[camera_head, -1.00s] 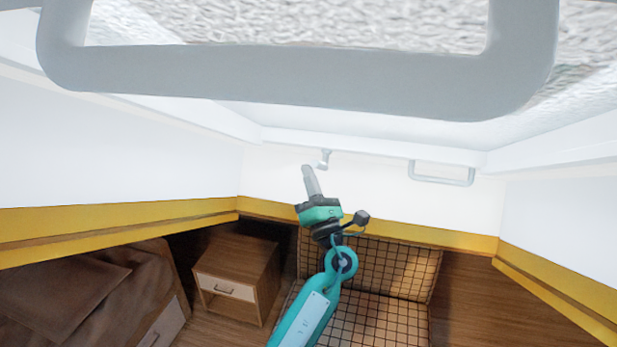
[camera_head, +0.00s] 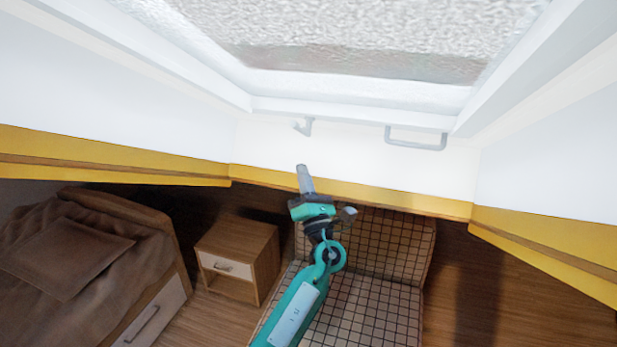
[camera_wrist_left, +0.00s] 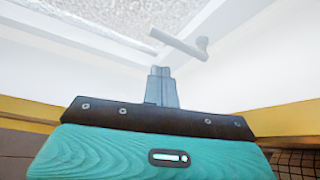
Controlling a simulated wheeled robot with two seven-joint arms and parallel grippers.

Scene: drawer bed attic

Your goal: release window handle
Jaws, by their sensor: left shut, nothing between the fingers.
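A small grey window handle (camera_head: 306,126) hangs from the white window frame (camera_head: 360,113), left of a longer grey bar handle (camera_head: 416,142). My left gripper (camera_head: 303,170) points up below the small handle in the head view, with a visible gap. Its fingers are together and hold nothing. In the left wrist view, the shut fingers (camera_wrist_left: 161,78) stand just below a grey handle (camera_wrist_left: 180,44), apart from it in the picture. The depth between them is hard to judge. My right gripper is not in view.
The textured window pane (camera_head: 370,40) is overhead. White walls slope down to a yellow trim (camera_head: 350,195). Below are a wooden nightstand (camera_head: 238,258), a checkered seat (camera_head: 350,310) and a brown bed (camera_head: 75,250). Open air surrounds the gripper.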

